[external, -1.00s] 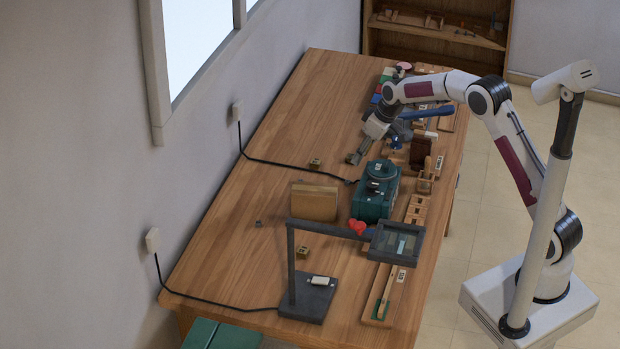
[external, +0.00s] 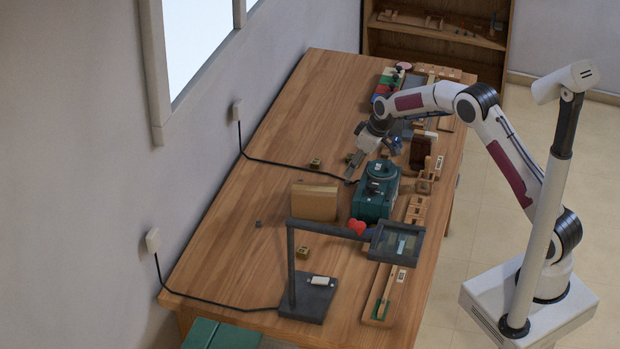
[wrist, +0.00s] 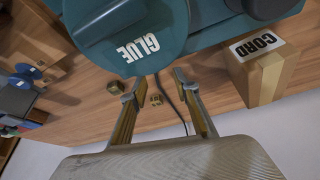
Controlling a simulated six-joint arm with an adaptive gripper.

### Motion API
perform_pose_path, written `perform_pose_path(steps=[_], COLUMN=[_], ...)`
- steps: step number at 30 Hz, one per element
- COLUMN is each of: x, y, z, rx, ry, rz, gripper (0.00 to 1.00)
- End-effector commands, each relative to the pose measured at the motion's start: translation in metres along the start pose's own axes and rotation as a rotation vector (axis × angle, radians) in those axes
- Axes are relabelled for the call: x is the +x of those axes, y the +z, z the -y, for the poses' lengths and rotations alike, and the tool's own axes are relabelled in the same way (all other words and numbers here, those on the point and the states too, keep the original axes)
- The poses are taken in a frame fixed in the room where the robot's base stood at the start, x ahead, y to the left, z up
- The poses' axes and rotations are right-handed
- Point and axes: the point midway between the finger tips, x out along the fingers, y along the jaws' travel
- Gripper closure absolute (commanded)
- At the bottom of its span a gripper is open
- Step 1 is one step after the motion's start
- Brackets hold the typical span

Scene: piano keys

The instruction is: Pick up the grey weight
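A small dark grey block (external: 258,224), which may be the grey weight, lies on the table left of the cardboard box in the external view. Another small greyish block (external: 352,157) lies beside my gripper (external: 351,176); I cannot tell which is the task's weight. In the wrist view a small brownish-grey block (wrist: 115,87) sits just left of the left finger. A brass-coloured block (wrist: 156,100) shows between the fingers, farther off; it is also in the external view (external: 315,163). My gripper (wrist: 158,84) is open and empty, low over the table.
The green glue machine (external: 377,190) stands close to my gripper. The cardboard box labelled CORD (wrist: 258,70) is nearby. A black cable (external: 290,166) runs under the gripper area. A lamp-like stand (external: 291,265) and another brass block (external: 303,252) are nearer. The table's left side is mostly clear.

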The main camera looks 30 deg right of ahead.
Motion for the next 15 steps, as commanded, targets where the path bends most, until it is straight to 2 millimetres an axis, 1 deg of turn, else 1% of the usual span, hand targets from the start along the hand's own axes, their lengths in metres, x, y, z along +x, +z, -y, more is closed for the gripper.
perform_pose_path(steps=[5,12,15], x=[0.006,0.031,0.04], y=[0.002,0.01,0.009], z=[0.0,-0.002,-0.002], rx=[0.0,0.001,0.0], ry=[-0.001,-0.001,0.0], rz=[0.001,0.002,0.001], gripper=[0.69,0.69,0.69])
